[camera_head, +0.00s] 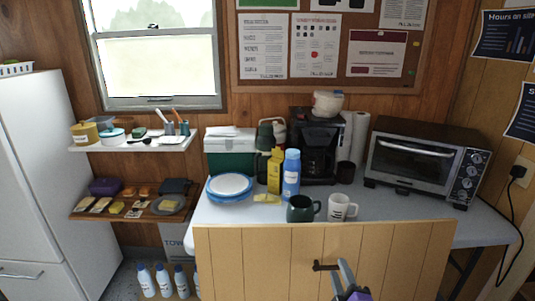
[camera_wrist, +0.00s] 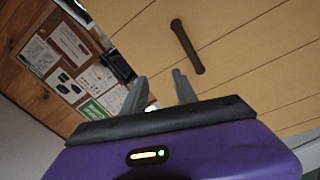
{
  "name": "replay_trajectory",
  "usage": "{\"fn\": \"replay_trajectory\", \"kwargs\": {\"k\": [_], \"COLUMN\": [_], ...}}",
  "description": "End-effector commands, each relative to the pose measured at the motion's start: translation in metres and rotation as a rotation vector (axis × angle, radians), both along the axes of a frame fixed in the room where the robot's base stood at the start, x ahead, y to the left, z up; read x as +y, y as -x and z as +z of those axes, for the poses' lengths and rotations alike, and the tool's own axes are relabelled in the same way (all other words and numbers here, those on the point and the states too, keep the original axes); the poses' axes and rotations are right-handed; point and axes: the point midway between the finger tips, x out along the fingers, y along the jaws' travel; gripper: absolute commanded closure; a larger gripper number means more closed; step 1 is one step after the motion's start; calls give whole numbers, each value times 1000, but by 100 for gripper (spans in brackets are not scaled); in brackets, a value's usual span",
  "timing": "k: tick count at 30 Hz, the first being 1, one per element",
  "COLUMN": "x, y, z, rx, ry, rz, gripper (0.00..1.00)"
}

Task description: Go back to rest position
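My gripper (camera_head: 343,270) is low in the head view, in front of a light wooden panel (camera_head: 240,260) with a dark handle (camera_head: 325,266). In the wrist view, the two grey fingers of my gripper (camera_wrist: 159,90) stand apart with nothing between them. The dark handle (camera_wrist: 187,47) lies beyond the fingertips in that view, apart from them. The panel (camera_wrist: 250,50) fills the upper right there.
Behind the panel, a table (camera_head: 390,205) holds two mugs (camera_head: 301,208), a blue bottle (camera_head: 291,175), a coffee maker (camera_head: 314,147) and a toaster oven (camera_head: 420,160). Shelves (camera_head: 125,143) and a white fridge (camera_head: 35,180) are at left. Several bottles (camera_head: 163,281) stand below.

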Motion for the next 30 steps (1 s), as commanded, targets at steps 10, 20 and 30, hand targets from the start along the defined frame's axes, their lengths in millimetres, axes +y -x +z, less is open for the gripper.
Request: {"fn": "replay_trajectory", "kwargs": {"k": [10, 20, 30], "x": [6, 7, -1], "y": [99, 239, 366], "z": [26, 50, 94], "rx": [-87, -93, -31], "ry": [-488, -915, -1185], "rz": [-14, -36, -83], "gripper": [65, 65, 65]}}
